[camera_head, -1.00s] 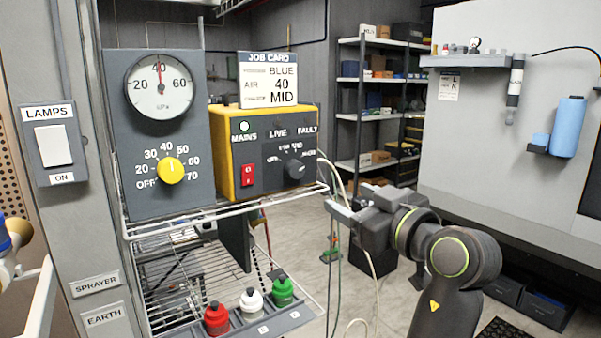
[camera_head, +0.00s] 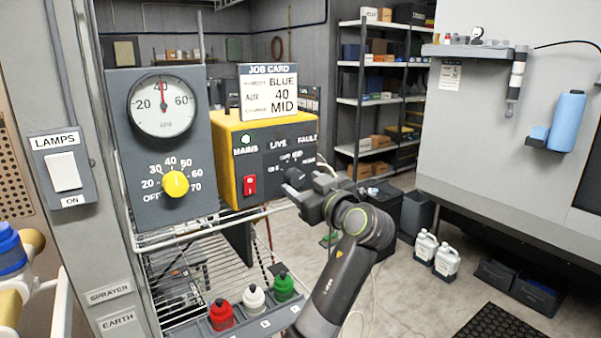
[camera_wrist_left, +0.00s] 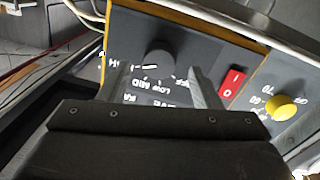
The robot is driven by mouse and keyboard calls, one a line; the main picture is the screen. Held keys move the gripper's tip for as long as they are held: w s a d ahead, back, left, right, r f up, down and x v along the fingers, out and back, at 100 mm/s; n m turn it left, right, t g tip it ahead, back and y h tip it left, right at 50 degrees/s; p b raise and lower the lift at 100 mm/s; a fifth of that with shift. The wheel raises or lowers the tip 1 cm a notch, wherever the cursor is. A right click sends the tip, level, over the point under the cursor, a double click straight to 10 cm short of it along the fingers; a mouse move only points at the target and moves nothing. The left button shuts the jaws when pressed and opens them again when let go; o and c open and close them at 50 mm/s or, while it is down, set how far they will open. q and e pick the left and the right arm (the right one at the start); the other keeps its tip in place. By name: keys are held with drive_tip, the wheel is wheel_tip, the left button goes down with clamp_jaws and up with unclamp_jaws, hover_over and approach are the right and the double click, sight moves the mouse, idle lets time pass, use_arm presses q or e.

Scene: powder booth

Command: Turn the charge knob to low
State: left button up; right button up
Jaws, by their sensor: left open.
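The dark round charge knob (camera_wrist_left: 160,63) shows in the left wrist view on the charge panel (camera_wrist_left: 215,48), with OFF, LOW, MID and HIGH printed around it. I cannot tell which mark it points at. My left gripper (camera_head: 296,192) is in front of the yellow-sided charge unit (camera_head: 226,170) in the head view and largely covers the knob there. In the left wrist view its two fingers (camera_wrist_left: 160,80) are open, one on each side of the knob. I cannot tell whether they touch it. My right gripper is not in view.
The job card (camera_head: 269,92) reads BLUE, AIR 40, MID. The red switch (camera_head: 250,185) sits left of the knob. The yellow air knob (camera_head: 175,184) and gauge (camera_head: 162,105) are further left. Red, white and green bottles (camera_head: 254,298) stand below.

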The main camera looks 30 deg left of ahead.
sight(295, 178)
use_arm(q)
drive_tip(key=shift+p+x, duration=0.35)
drive_tip(key=shift+x, duration=0.75)
